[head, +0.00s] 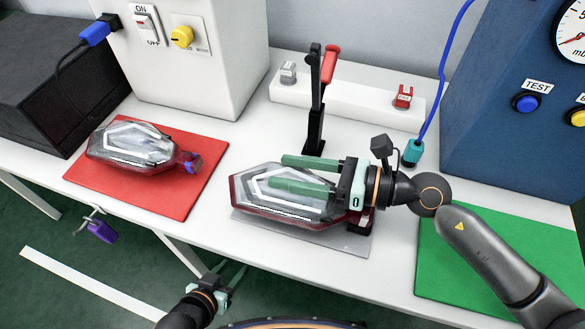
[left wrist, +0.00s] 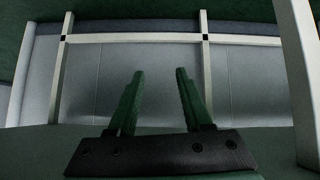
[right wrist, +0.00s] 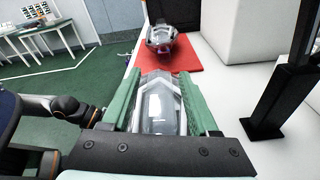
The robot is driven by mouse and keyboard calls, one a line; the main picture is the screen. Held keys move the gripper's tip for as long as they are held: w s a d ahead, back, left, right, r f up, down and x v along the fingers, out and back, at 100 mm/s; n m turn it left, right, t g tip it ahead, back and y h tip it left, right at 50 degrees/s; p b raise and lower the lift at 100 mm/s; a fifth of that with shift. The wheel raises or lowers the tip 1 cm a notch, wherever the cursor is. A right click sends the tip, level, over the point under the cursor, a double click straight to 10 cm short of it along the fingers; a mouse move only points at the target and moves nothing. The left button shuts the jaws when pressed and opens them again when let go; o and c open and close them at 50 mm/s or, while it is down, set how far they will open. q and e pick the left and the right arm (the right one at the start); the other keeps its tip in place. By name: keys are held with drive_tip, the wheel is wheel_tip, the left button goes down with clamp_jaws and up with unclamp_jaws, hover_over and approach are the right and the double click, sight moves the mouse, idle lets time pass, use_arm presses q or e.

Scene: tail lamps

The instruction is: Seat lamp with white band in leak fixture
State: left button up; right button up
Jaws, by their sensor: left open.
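A clear lamp with a dark red rim and white band (head: 265,215) lies over a grey plate (head: 352,245) at the middle of the table. A black upright clamp (head: 315,130) with a red handle stands just behind it. My right gripper (head: 293,174) reaches over this lamp from the right; one finger overlaps the lens and the other lies along its far side. In the right wrist view the lamp (right wrist: 160,110) shows between the fingers; I cannot tell whether they touch it. The lamp's right end is hidden. My left gripper (left wrist: 160,75) is open and empty, low before the table.
A second lamp (head: 128,143) with a pale band and blue connector lies on a red mat (head: 190,195). A green mat (head: 480,265) is clear at right. A blue TEST box (head: 500,150), teal plug (head: 412,152) and white switch box (head: 215,85) stand behind.

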drive_tip(key=shift+o, duration=1.1)
use_arm(q)
drive_tip(key=shift+r, duration=0.15)
use_arm(e)
drive_tip(key=b+v, duration=0.1)
drive_tip(key=v, duration=0.4)
drive_tip(key=b+v, duration=0.1)
drive_tip(key=v, duration=0.4)
drive_tip(key=shift+s+d+f+b, duration=0.15)
drive_tip(key=shift+d+f+b, duration=0.1)
drive_tip(key=shift+b, duration=0.15)
use_arm(q)
drive_tip(key=shift+f, duration=0.9)
use_arm(e)
drive_tip(key=shift+r+v, duration=0.2)
drive_tip(key=shift+v, duration=0.8)
